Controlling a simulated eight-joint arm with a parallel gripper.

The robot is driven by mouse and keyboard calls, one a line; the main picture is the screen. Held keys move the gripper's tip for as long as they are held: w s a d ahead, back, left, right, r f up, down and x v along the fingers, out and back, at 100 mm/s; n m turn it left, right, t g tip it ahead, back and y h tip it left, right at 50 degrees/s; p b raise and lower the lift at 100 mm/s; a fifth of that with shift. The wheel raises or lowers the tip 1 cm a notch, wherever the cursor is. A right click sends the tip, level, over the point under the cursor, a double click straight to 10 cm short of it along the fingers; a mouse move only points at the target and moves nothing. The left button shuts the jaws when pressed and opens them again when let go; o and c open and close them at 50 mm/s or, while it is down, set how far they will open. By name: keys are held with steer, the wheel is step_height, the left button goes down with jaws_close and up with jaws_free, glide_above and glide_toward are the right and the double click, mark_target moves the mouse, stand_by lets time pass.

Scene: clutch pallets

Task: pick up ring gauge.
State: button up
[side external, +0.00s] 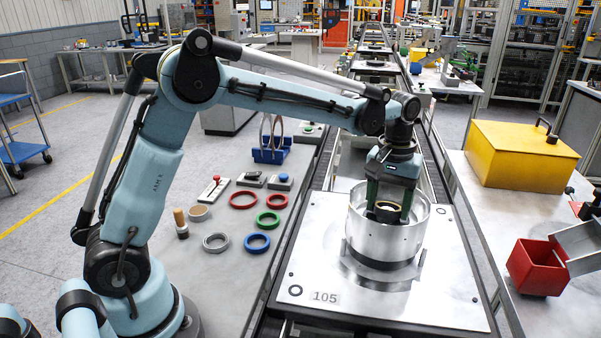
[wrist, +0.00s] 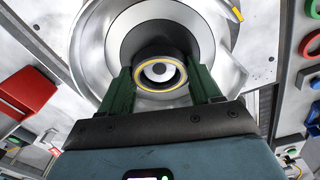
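A plain grey metal ring (side external: 216,251), which looks most like a ring gauge, lies flat on the left bench among coloured rings. My gripper (side external: 389,211) is far from it, pointing down inside a silver drum (side external: 372,238) on the pallet. Its green fingers stand apart on either side of a dark cylindrical hub with a yellowish rim. In the wrist view this hub (wrist: 160,50) lies between the fingertips of my gripper (wrist: 161,82). Whether the fingers press on the hub is not clear. The grey ring is not identifiable in the wrist view.
The pallet plate (side external: 315,270), marked 105, sits on the conveyor. Red (side external: 244,207), green (side external: 268,229) and blue (side external: 257,251) rings lie on the left bench. A blue stand (side external: 270,156) is behind them. A yellow box (side external: 515,165) and red bin (side external: 535,275) stand at right.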

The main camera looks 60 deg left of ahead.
steer(key=c, duration=0.6)
steer(key=shift+c, duration=0.2)
steer(key=shift+r, duration=0.15)
steer(key=shift+r, duration=0.5)
steer(key=r, duration=0.2)
steer(key=d+r, duration=0.1)
steer(key=shift+s+r, duration=0.3)
steer(key=shift+s, duration=0.05)
steer(key=s+d+r, duration=0.6)
steer(key=d, duration=0.2)
steer(key=w+a+f+t, duration=0.1)
steer(key=w+a, duration=0.1)
steer(key=w+a+f+y, duration=0.1)
steer(key=w+a+f, duration=0.1)
steer(key=a, duration=0.1)
steer(key=w+a+f+t, duration=0.1)
steer(key=w+a+f, duration=0.1)
steer(key=a, duration=0.1)
steer(key=shift+a+t+y, duration=0.25)
steer(key=shift+t+y, duration=0.05)
steer(key=shift+y, duration=0.1)
steer(key=shift+f, duration=2.8)
